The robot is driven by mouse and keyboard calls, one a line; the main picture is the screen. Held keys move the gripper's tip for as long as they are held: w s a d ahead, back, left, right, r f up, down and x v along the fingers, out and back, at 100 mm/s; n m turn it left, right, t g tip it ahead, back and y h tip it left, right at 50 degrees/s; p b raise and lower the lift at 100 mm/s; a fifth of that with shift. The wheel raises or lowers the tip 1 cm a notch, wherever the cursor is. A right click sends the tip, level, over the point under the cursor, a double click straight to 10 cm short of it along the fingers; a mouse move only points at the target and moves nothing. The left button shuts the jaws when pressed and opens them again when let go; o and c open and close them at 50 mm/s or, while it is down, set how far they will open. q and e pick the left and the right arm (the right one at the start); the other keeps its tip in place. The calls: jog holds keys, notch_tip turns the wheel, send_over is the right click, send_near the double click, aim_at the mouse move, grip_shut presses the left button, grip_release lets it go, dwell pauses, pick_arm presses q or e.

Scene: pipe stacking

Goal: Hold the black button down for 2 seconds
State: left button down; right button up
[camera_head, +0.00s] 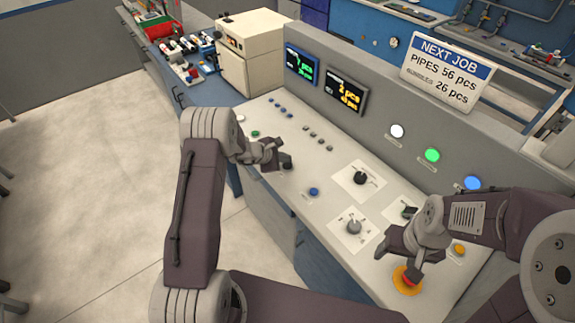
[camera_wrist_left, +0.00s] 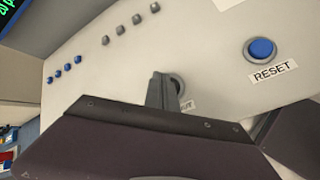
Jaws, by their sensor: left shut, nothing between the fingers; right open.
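The control panel (camera_head: 340,225) slopes across the middle of the head view. In the left wrist view a round button with a grey rim (camera_wrist_left: 180,84) is partly hidden behind my left gripper (camera_wrist_left: 160,76). Its cap is mostly covered and its colour is hard to make out; a label beside it is also partly covered. My left gripper is shut and empty, its fingertips over this button. I cannot tell whether they touch or press it. In the head view my left gripper (camera_head: 287,163) hides that spot. My right gripper (camera_head: 398,262) is open above the panel's right part.
A blue RESET button (camera_wrist_left: 261,48) is right of my left gripper; it also shows in the head view (camera_head: 313,191). A black knob (camera_head: 360,177) and a grey knob (camera_head: 353,227) stand on the panel. A red button on a yellow base (camera_head: 407,282) is below my right gripper.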

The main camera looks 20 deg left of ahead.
aim_at(285, 166)
pick_arm(q)
jog(key=shift+f+b, duration=0.45)
jog(key=shift+b, duration=0.25)
jog(key=shift+f+b, duration=0.4)
jog(key=shift+b, duration=0.2)
dwell(0.4)
jog(key=shift+r, duration=0.1)
dwell(2.5)
jog(key=shift+r+p, duration=0.4)
jog(key=shift+r, duration=0.35)
jog(key=shift+r+p, duration=1.7)
jog(key=shift+r, duration=0.85)
jog(key=shift+f, duration=0.1)
